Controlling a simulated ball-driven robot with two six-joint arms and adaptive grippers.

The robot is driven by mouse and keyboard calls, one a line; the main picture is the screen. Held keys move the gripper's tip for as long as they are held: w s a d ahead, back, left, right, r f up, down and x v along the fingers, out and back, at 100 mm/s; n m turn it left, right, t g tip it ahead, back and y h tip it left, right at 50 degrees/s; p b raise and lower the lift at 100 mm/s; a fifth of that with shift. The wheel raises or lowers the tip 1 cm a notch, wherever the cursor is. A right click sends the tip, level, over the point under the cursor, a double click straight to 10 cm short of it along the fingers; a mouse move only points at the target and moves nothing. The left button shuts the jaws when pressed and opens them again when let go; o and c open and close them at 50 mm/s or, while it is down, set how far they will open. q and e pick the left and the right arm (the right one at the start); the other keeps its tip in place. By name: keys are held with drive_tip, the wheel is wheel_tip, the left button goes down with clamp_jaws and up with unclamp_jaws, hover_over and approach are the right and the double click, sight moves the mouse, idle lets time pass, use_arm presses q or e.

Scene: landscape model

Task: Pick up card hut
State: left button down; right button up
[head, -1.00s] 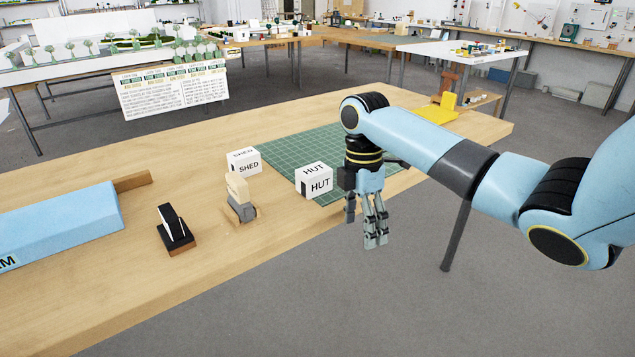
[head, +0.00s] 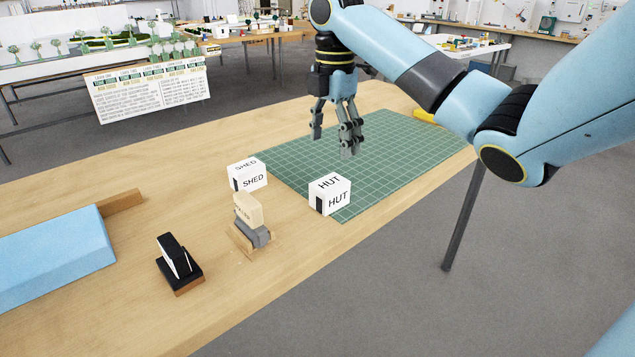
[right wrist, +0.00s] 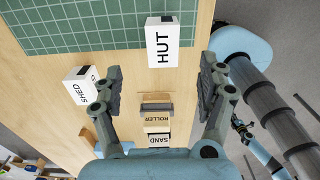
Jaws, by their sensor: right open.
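The card hut (head: 330,194) is a small white block lettered HUT with a black door mark. It sits at the near left edge of the green cutting mat (head: 375,150). In the right wrist view the hut (right wrist: 162,42) lies ahead of and between the fingers. My right gripper (head: 333,140) is open and empty, raised above the mat and beyond the hut in the head view. The right gripper's two spread fingers (right wrist: 162,92) also show in the right wrist view. My left gripper is not in view.
A white SHED block (head: 248,175) stands left of the hut. A roller (head: 250,220) and a black sanding block (head: 179,265) stand nearer. A long blue block (head: 45,255) lies at the left. The mat's middle is clear.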

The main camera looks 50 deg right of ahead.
sight(330, 183)
drive_tip(key=f+b, duration=0.2)
drive_tip(key=f, duration=0.1)
drive_tip(key=shift+s, duration=0.3)
wheel_tip(330, 183, down, 2)
drive_tip(key=shift+w+f, duration=0.1)
drive_tip(key=f, duration=0.5)
drive_tip(key=shift+a+f, duration=0.15)
drive_tip(key=shift+a, duration=0.25)
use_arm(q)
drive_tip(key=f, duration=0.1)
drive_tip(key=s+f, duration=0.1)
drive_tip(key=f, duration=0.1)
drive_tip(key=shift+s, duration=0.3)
use_arm(e)
drive_tip(key=c, duration=1)
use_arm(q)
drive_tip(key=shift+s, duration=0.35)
use_arm(e)
drive_tip(key=shift+c, duration=0.2)
